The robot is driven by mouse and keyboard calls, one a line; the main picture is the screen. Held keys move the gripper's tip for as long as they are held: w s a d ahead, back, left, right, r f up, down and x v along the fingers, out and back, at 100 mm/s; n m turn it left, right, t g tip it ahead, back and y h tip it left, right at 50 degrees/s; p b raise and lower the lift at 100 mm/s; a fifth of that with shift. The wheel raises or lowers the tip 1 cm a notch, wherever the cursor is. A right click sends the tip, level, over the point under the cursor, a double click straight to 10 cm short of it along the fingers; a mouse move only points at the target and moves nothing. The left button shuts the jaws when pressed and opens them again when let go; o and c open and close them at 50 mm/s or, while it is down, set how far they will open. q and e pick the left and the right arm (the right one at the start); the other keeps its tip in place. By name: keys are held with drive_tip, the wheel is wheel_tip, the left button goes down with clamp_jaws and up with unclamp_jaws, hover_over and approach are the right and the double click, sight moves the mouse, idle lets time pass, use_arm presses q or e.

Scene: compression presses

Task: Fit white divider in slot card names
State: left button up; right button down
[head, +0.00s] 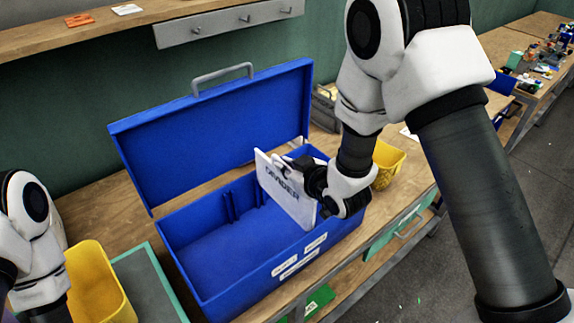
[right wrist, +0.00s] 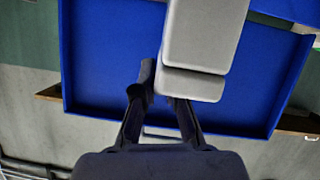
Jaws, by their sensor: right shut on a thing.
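The white divider (head: 284,192), marked DIVIDER, stands about upright in the right part of the open blue box (head: 215,277). My right gripper (head: 300,170) is shut on its upper part. In the right wrist view a pale grey piece (right wrist: 200,40) shows at the fingertips (right wrist: 165,90), probably part of the divider. Dark upright ribs (head: 232,207) line the box's back wall, left of the divider. I cannot tell whether the divider's lower edge sits in a slot. Small white labels (head: 284,267) are on the box front; their text is too small to read. My left gripper is out of view.
The raised blue lid (head: 215,125) stands behind the box. A yellow bin (head: 95,285) and a grey, green-edged tray (head: 148,285) are at left. Another yellow bin (head: 388,160) is right of my right gripper. A shelf card (head: 127,9) lies above.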

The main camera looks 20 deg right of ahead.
drive_tip(key=shift+f+b, duration=1.35)
drive_tip(key=shift+f, duration=0.35)
drive_tip(key=shift+f, duration=0.2)
drive_tip(key=shift+a+r+p, duration=0.15)
drive_tip(key=shift+r+p, duration=0.4)
drive_tip(key=shift+r, duration=0.4)
drive_tip(key=shift+r+p, duration=0.45)
drive_tip(key=shift+r, duration=0.2)
drive_tip(key=shift+r+p, duration=1.15)
drive_tip(key=shift+r, duration=0.4)
